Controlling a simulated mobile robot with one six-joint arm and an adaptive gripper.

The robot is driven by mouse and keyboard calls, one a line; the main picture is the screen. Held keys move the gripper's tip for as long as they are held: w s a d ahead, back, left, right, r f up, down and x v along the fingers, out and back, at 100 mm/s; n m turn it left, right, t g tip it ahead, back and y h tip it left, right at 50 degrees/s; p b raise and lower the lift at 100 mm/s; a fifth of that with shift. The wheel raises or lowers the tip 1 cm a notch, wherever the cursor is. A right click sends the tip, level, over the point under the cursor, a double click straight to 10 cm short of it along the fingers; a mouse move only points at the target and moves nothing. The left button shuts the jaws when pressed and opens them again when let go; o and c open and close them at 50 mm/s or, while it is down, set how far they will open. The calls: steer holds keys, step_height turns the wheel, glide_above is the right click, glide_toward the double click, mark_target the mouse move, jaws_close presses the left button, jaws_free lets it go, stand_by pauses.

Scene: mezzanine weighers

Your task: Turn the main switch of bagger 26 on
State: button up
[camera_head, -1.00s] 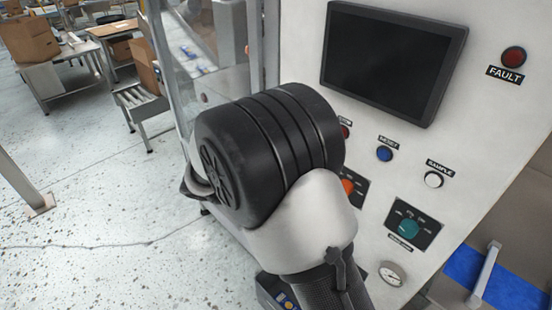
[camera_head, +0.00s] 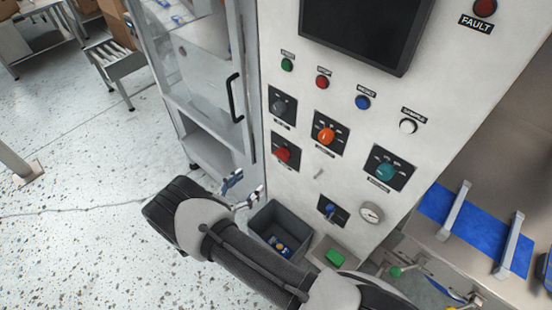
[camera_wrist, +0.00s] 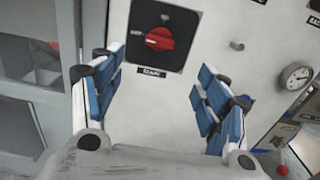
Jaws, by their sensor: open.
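The machine's pale control panel (camera_head: 345,105) carries several rotary switches on black plates: a dark grey one (camera_head: 280,106), an orange one (camera_head: 325,136), a red one (camera_head: 283,154) and a teal one (camera_head: 386,172). Their labels are too blurred to read, so I cannot tell which is the main switch. A small blue switch (camera_head: 330,209) sits lower. My gripper (camera_head: 243,190) is open and empty, left of the panel and below the red switch. In the wrist view the red switch (camera_wrist: 160,39) appears ahead, between and above the open blue-padded fingers, apart from them.
A grey bin (camera_head: 287,222) with small items stands below the panel. A glazed door with a black handle (camera_head: 235,98) is to the left. A gauge (camera_head: 371,213) and a small peg (camera_wrist: 236,45) are to the right of the red switch.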

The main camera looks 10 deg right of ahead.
mark_target(279, 157)
steer(key=x, duration=1.4)
steer(key=shift+d, duration=0.1)
steer(key=shift+c, duration=0.5)
steer(key=c, duration=1)
